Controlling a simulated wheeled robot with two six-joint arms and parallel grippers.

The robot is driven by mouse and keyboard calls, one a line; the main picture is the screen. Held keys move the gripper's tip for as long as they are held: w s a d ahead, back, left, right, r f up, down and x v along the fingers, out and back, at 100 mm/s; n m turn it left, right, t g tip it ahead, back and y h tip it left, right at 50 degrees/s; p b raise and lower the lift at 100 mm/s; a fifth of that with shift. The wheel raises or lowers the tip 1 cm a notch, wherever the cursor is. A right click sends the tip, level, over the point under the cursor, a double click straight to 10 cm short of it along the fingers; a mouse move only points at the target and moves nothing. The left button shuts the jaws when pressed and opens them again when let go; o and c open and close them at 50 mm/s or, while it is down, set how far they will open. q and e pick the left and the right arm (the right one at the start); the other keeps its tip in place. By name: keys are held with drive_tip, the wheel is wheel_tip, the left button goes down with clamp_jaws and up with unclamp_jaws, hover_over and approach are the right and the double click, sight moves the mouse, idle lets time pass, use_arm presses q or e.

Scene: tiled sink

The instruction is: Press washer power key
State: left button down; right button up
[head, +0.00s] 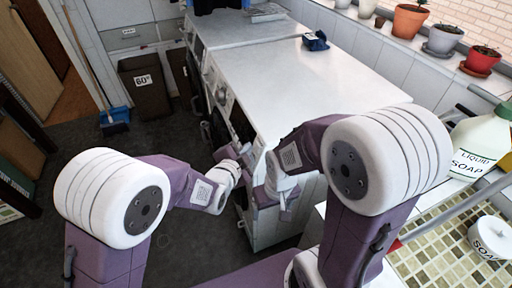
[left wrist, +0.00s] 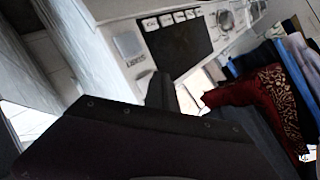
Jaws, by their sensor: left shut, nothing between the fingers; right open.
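The washer (head: 300,75) has a white top, and its front faces left in the head view. In the left wrist view its tilted white control panel (left wrist: 120,25) carries a dark display (left wrist: 180,45), a row of small keys (left wrist: 165,19), a round dial (left wrist: 226,20) and a larger square key (left wrist: 128,46). I cannot read which is the power key. My left gripper (head: 243,150) is shut and empty, close to the washer front; its dark fingertip (left wrist: 161,88) shows just below the panel; contact cannot be told. My right gripper (head: 284,206) is open, lower, near the washer's near corner.
Clothes (left wrist: 265,95) lie right of the panel in the left wrist view. A blue object (head: 316,42) sits on the white top. Bins (head: 145,85) and a broom (head: 114,121) stand left. A soap bottle (head: 480,145) and potted plants (head: 410,20) are right. Dark floor (head: 60,150) is open at left.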

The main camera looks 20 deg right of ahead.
idle(0.3)
use_arm(q)
drive_tip(key=shift+d+f, duration=0.15)
drive_tip(key=shift+d, duration=0.4)
idle(0.3)
drive_tip(key=shift+a, duration=0.55)
drive_tip(key=a+r, duration=0.2)
drive_tip(key=a, duration=0.3)
drive_tip(key=shift+a, duration=0.35)
drive_tip(key=shift+s+r, duration=0.1)
